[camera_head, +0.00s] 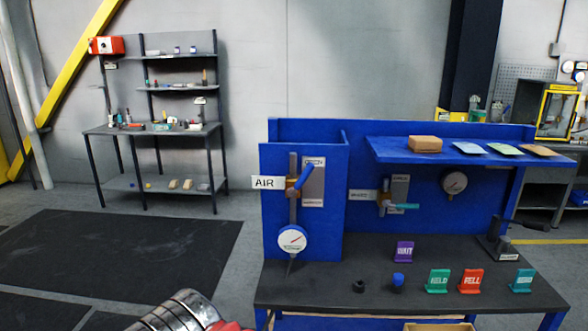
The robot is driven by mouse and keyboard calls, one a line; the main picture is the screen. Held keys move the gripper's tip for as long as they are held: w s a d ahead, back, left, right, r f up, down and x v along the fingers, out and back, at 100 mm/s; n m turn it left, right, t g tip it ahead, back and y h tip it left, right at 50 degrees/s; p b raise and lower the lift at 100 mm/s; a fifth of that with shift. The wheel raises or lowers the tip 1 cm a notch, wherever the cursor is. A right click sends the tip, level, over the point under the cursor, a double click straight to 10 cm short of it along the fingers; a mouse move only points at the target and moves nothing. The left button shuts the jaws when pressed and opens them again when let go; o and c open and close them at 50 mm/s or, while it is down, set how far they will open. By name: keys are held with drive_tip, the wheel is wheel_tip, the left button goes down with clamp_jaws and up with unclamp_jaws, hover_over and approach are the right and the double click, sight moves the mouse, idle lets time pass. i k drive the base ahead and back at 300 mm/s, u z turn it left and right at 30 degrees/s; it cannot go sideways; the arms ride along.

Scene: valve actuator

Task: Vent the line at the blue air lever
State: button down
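The air valve (292,190) is on a grey vertical pipe on the blue side panel (325,230), right of the white "AIR" label (265,183). A grey plate (313,184) with small lettering is just right of the valve. A round white gauge (292,240) with a red needle is below it on the same pipe. A silver ribbed part with a bit of red, probably of my arm, shows at the bottom edge, well below the valve. My gripper's fingers are not in view.
A second valve with a teal lever (404,206) and a grey gauge (454,182) are on the back panel. Open floor with dark mats (120,250) is at left.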

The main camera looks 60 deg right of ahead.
sight(292, 192)
drive_tip(key=u, duration=0.05)
drive_tip(key=i, duration=1)
drive_tip(key=z, duration=0.05)
